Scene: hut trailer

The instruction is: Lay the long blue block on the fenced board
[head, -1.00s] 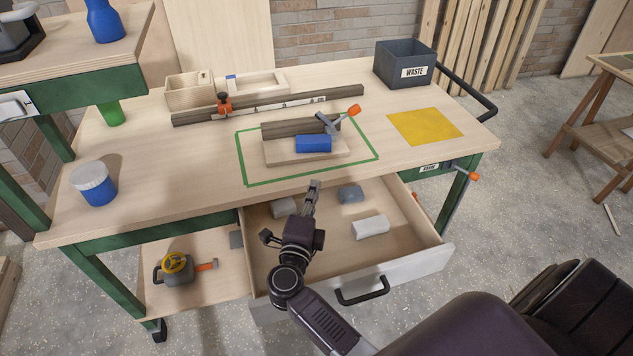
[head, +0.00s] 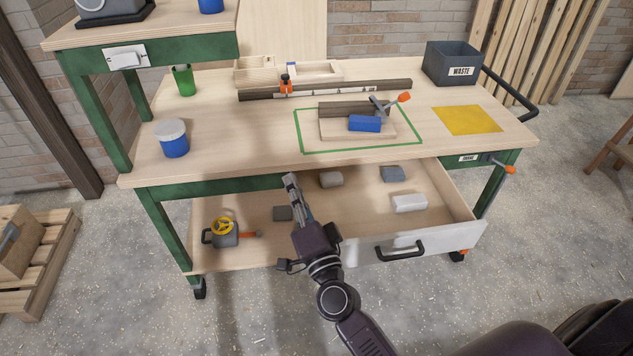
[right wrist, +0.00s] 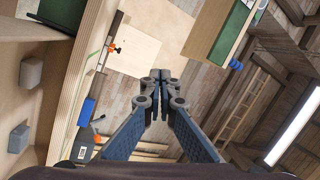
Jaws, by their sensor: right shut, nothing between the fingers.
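The long blue block (head: 365,123) lies flat on the fenced board (head: 385,134), a pale board with a dark wooden fence (head: 338,107) along its back. The block is in front of the fence; I cannot tell whether they touch. The board sits inside a green outline on the bench. My right gripper (head: 291,180) is shut and empty, at the bench's front edge by the drawer's left end, apart from the block. In the right wrist view its fingertips (right wrist: 161,76) are together, and the blue block (right wrist: 86,112) shows at left. My left gripper is out of view.
A clamp with an orange handle (head: 402,98) stands close beside the block. The open drawer (head: 437,180) holds several grey and white blocks. A long dark bar (head: 255,95), a yellow sheet (head: 467,120), a waste bin (head: 452,64) and a blue jar (head: 173,138) surround clear bench top.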

